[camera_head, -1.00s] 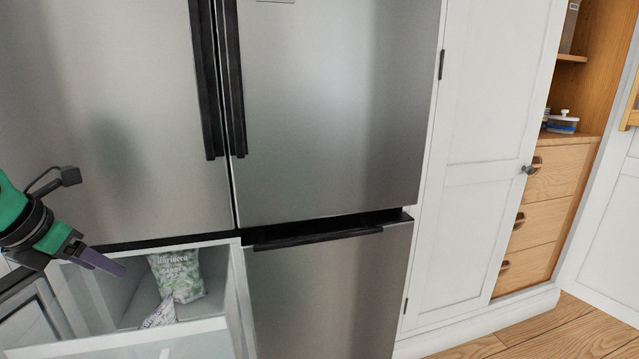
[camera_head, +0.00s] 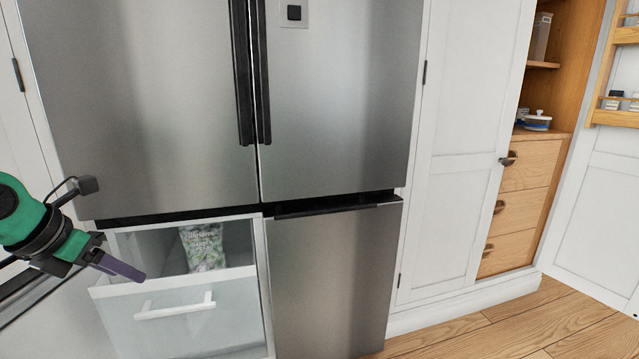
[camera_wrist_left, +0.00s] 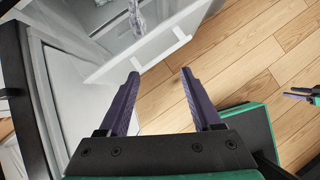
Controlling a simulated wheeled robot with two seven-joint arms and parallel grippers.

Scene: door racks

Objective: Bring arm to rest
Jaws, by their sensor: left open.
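My left gripper (camera_head: 124,264) is at the left of the head view, in front of the fridge's lower left compartment. Its purple fingers stand apart and empty in the left wrist view (camera_wrist_left: 160,73). They touch nothing that I can see. A small green and dark part with purplish tips at the right edge of the left wrist view looks like my right gripper (camera_wrist_left: 296,95); its jaw state is unclear. The steel fridge (camera_head: 335,110) has its lower left compartment open. A white drawer (camera_head: 205,318) with a bar handle is inside, holding a green and white bag (camera_head: 203,247).
The open lower left fridge door is at the left edge. A white cabinet (camera_head: 455,150) stands right of the fridge, beside wooden drawers (camera_head: 528,165) and an open white door (camera_head: 600,215). The wooden floor (camera_head: 500,325) at the lower right is clear.

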